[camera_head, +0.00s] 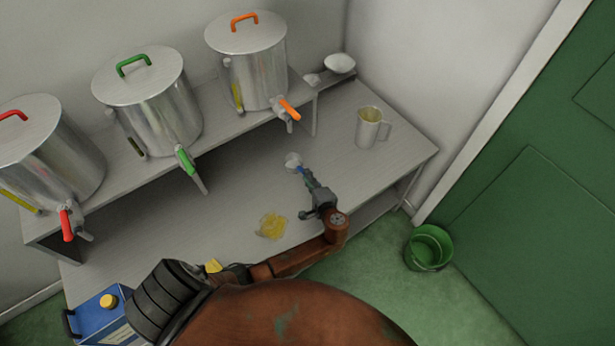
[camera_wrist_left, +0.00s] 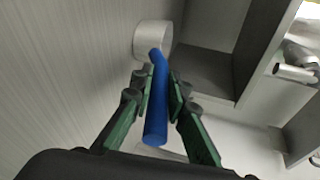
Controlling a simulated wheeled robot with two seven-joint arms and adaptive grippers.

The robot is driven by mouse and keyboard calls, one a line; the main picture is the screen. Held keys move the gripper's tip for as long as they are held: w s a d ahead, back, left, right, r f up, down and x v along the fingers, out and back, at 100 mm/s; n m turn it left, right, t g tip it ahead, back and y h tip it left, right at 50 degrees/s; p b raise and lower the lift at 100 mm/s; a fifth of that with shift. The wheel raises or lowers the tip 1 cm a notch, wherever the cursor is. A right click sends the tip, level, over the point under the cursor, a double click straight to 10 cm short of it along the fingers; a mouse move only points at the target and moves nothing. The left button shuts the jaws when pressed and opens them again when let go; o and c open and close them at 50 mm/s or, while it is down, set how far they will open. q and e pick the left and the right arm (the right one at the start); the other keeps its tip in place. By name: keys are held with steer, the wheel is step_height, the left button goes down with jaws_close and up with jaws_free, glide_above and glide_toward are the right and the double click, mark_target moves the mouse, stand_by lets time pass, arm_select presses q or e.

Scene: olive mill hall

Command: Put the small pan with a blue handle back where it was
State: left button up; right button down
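The small pan (camera_head: 293,159) is a small pale metal cup with a blue handle, over the middle of the steel table (camera_head: 235,190). My left gripper (camera_head: 307,178) reaches in from the front, with its fingers around the blue handle. In the left wrist view the blue handle (camera_wrist_left: 157,105) lies between the two green fingers of my left gripper (camera_wrist_left: 161,95), and the pan's cup (camera_wrist_left: 152,38) is beyond the fingertips. I cannot tell whether the pan touches the tabletop. My right gripper is not in view.
Three steel drums with red, green (camera_head: 150,105) and orange taps stand on a raised shelf behind. A metal jug (camera_head: 367,129) stands at the right; a white bowl (camera_head: 340,63) is behind it. A yellow puddle (camera_head: 271,226) lies near the front edge. A green bucket (camera_head: 428,248) is on the floor.

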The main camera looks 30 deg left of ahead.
arm_select(q)
steer(key=o, duration=0.4)
steer(key=shift+o, duration=0.2)
steer(key=shift+r, duration=0.15)
steer(key=p+v, duration=0.2)
steer(key=v, duration=1)
